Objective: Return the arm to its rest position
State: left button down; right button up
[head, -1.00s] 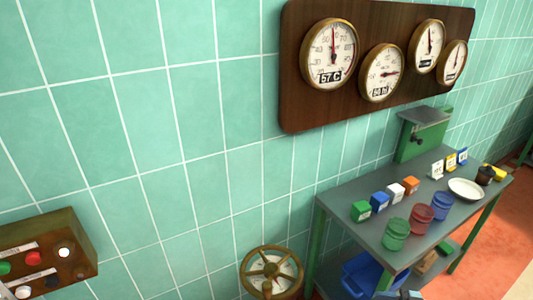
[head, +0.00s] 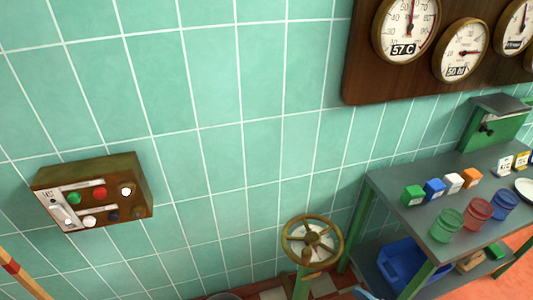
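Neither of my grippers shows clearly in the head view. A small light-blue piece at the bottom edge, right of the handwheel, is too cut off to identify. The head view faces a green tiled wall with a brown control box (head: 95,193) on the left. The box has a green button, a red button and several other knobs or lamps. Whether either gripper holds anything is hidden from this view.
A brass handwheel (head: 313,243) stands left of a grey-topped table (head: 415,217). Green, blue, white and orange cubes and three coloured jars stand on it. A blue bin (head: 405,266) sits on its lower shelf. A gauge board (head: 366,82) hangs above.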

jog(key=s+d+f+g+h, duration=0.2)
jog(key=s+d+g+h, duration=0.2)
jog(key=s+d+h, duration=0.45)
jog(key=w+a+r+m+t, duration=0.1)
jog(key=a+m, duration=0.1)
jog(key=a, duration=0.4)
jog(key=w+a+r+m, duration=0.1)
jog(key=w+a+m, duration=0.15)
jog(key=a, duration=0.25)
pick_arm(q)
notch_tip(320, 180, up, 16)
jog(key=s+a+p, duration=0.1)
jog(key=p, duration=2.1)
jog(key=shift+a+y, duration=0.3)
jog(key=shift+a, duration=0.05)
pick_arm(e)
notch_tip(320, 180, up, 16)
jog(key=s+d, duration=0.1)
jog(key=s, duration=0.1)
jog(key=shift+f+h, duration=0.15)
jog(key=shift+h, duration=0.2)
